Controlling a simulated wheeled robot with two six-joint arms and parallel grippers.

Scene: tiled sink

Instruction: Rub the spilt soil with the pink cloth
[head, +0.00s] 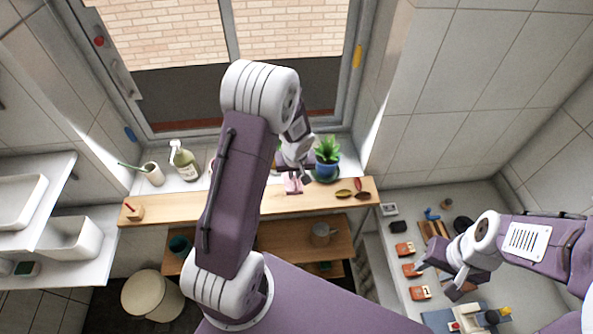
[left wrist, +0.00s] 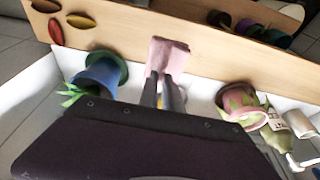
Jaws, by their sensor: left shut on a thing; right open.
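The pink cloth (head: 292,186) is between the fingertips of my left gripper (head: 299,175), at the wooden shelf (head: 160,207) below the window. The left wrist view shows the cloth (left wrist: 168,54) folded, extending past the shut fingers (left wrist: 164,88) over the shelf's edge. I cannot tell whether it touches the wood. No spilt soil can be made out; my left arm and the cloth hide part of the shelf. My right gripper (head: 435,279) is open and empty above the white counter at the right.
A blue-potted plant (head: 327,160) stands close right of the cloth, beside several coloured oval pieces (head: 345,194). A pink pot (left wrist: 238,103) and a soap bottle (head: 184,160) stand on the other side. Small items crowd the right counter.

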